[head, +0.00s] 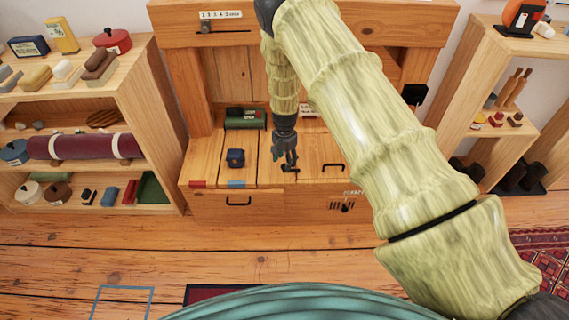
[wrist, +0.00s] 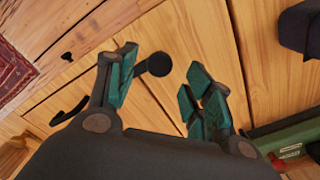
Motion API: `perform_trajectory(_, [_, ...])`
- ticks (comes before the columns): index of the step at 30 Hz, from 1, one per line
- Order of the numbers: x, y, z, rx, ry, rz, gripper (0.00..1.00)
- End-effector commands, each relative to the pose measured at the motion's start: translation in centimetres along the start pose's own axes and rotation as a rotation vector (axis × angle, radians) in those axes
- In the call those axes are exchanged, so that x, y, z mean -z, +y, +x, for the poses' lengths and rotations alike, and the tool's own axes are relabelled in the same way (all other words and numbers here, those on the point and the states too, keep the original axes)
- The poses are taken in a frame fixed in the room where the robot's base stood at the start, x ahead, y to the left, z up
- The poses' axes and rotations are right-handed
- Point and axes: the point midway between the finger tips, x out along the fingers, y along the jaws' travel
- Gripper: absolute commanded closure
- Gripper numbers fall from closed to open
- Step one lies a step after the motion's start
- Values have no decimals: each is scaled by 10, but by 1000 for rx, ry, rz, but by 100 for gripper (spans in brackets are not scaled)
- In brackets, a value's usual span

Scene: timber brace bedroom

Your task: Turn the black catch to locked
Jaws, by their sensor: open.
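The black catch (head: 290,170) sits on the top of the wooden bench, near its front edge. In the wrist view its round black end (wrist: 157,64) shows between my fingertips, and part of it is hidden behind the left finger. My gripper (head: 286,158) points down at the catch, with its teal fingers apart on either side in the wrist view (wrist: 161,63). It holds nothing. I cannot tell whether a finger touches the catch. The locked mark cannot be read.
A dark blue box (head: 235,158) and a green box (head: 245,118) stand left of my gripper. A black lid handle (head: 333,167) lies to the right, and a small black knob (head: 347,207) is on the front. Filled shelves (head: 130,75) flank the bench.

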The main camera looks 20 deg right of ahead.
Motion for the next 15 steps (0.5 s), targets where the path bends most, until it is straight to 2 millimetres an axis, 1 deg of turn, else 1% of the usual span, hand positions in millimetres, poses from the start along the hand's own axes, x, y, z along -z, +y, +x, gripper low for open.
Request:
perform_trajectory(1, [0,-1,-10,1,1,0,49])
perform_trajectory(9, [0,-1,-56,1,0,0,49])
perform_trajectory(15, [0,0,-79,1,0,0,49])
